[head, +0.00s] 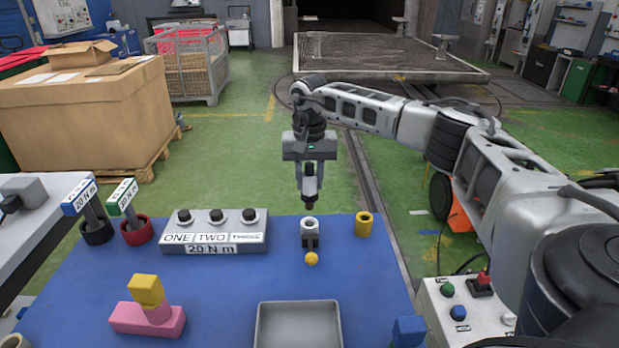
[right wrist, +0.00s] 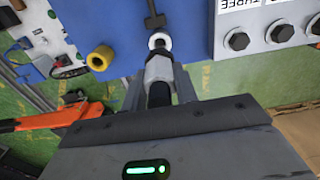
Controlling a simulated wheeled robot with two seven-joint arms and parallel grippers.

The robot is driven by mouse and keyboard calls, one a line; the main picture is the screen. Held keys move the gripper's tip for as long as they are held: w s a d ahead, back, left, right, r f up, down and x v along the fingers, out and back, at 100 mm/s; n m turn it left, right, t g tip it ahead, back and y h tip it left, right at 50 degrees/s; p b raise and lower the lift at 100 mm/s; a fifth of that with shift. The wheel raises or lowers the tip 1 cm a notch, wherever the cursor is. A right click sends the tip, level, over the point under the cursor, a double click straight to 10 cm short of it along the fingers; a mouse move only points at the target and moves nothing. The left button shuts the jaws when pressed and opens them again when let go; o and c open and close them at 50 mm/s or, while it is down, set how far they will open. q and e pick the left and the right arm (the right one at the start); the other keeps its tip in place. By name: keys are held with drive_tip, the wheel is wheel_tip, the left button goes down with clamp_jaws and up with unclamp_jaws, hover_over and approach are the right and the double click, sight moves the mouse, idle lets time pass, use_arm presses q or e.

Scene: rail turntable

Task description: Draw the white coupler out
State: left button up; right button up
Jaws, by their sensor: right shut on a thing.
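My right gripper (head: 309,198) points straight down over a white ring-topped fitting (head: 309,226) on the blue table. In the right wrist view its fingers (right wrist: 160,85) are shut on a pale body with a dark band, which I take for the white coupler (right wrist: 158,70). The coupler's far end lines up with the white ring (right wrist: 158,41); whether it is inside the ring or just above it, I cannot tell. My left gripper is not in view.
A yellow hollow cylinder (head: 364,224) stands close to the right of the fitting. A grey block with several black bolts (head: 215,232) is to the left. A grey tray (head: 298,310), pink block (head: 147,319) and control box (head: 466,310) are nearer. Blue table (head: 235,285) between them is clear.

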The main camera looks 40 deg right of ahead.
sight(309, 164)
drive_tip(key=shift+r, duration=0.1)
drive_tip(key=shift+r, duration=2.45)
